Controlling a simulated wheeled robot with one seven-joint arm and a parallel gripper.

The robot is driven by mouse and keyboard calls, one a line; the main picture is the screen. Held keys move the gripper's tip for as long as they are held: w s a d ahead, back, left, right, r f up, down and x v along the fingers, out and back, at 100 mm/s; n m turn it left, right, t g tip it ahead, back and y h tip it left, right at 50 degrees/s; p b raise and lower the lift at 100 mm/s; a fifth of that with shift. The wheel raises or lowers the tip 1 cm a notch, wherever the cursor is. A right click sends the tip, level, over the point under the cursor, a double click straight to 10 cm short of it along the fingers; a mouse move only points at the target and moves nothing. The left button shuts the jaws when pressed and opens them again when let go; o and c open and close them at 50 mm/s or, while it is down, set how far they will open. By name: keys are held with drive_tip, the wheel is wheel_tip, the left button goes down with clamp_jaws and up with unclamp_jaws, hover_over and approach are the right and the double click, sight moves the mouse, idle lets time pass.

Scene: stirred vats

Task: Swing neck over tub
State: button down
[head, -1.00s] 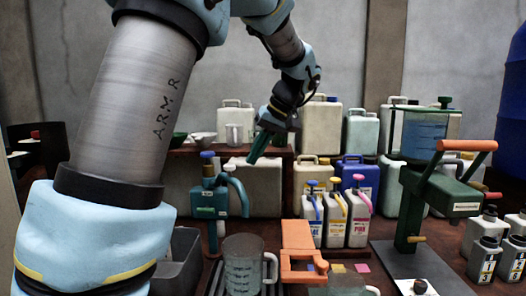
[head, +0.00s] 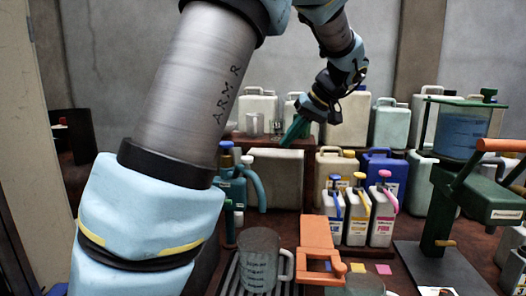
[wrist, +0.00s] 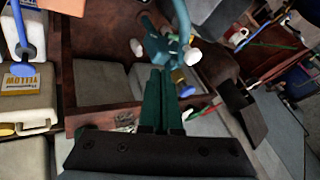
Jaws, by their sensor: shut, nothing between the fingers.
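A teal dispenser with a dark blue cap and a curved neck (head: 258,187) stands left of centre in the head view, partly hidden behind my arm. It also shows in the wrist view (wrist: 160,48), just beyond my fingertips. My gripper (head: 290,142), with green fingers, is shut and empty. In the head view it hangs above and to the right of the neck, apart from it. In the wrist view the fingers (wrist: 163,72) lie close together and point at the dispenser. A dark open box shape (wrist: 240,108) shows in the wrist view.
A clear measuring jug (head: 259,262) stands on a rack, with an orange clamp-like piece (head: 320,245) beside it. Blue, yellow and pink pump bottles (head: 356,215) stand behind. A green press (head: 465,195) is at right. Large canisters (head: 390,125) line the back.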

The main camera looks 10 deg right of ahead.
drive_tip(key=w+a+f+p, duration=0.2)
drive_tip(key=a+f, duration=0.2)
drive_tip(key=a, duration=0.2)
drive_tip(key=shift+a+f+p, duration=0.25)
drive_tip(key=shift+a+p, duration=0.1)
drive_tip(key=shift+p, duration=0.05)
